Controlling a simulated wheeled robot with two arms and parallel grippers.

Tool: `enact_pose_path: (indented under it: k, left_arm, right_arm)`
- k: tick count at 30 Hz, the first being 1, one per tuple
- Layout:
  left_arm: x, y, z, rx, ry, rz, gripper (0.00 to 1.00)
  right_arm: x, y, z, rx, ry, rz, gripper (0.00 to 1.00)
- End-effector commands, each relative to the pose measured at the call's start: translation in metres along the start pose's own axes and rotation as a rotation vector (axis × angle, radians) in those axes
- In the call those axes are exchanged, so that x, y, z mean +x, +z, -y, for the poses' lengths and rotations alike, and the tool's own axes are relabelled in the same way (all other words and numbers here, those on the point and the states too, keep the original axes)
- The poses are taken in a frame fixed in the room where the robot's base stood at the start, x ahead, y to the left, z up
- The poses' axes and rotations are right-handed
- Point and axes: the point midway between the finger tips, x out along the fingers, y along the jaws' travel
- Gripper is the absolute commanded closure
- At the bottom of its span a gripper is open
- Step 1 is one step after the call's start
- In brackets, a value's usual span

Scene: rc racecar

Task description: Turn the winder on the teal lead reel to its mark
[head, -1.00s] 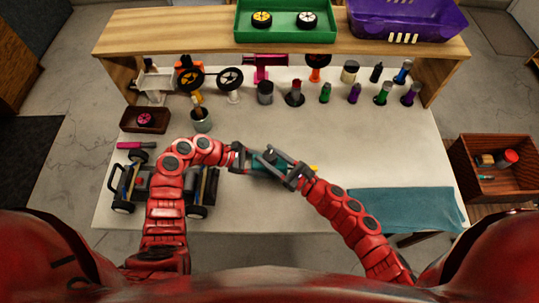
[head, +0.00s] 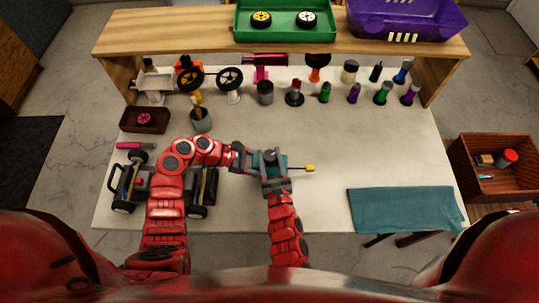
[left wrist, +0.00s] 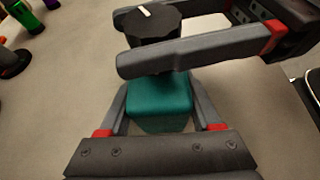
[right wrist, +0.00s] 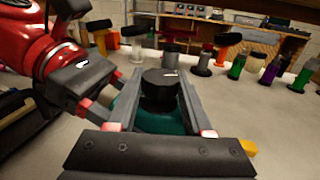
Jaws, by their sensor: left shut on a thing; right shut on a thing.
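The teal lead reel (head: 283,160) is held above the table, with a yellow-tipped lead (head: 310,168) sticking out to the right. My left gripper (head: 256,158) is shut on its teal body (left wrist: 158,103), coming from the left. The black winder (left wrist: 152,24) sits on top of the reel and has a white line on its top. My right gripper (head: 270,165) reaches in from below in the head view and is shut around the winder, which also shows between its fingers in the right wrist view (right wrist: 160,92). I cannot make out a mark on the reel body.
A toy car chassis (head: 203,188) stands at the left under my left arm. A teal cloth (head: 402,209) lies at the table's right front. Several wheels, stands and bottles line the back under a wooden shelf (head: 215,34).

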Motion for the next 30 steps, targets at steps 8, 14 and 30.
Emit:
enact_pose_path:
  k: [8,14,30]
  left_arm:
    - [-0.001,0.001,-0.003,0.003,0.007,0.001,0.84]
    - [-0.002,0.001,-0.003,0.002,0.008,0.000,0.84]
    - [-0.001,-0.002,0.000,-0.002,0.002,-0.004,0.84]
  right_arm:
    - [-0.005,-0.011,0.000,0.003,-0.139,-0.028,1.00]
    - [-0.008,-0.014,0.000,-0.003,-0.210,-0.035,1.00]
    - [0.003,0.004,-0.001,0.002,-0.275,0.005,1.00]
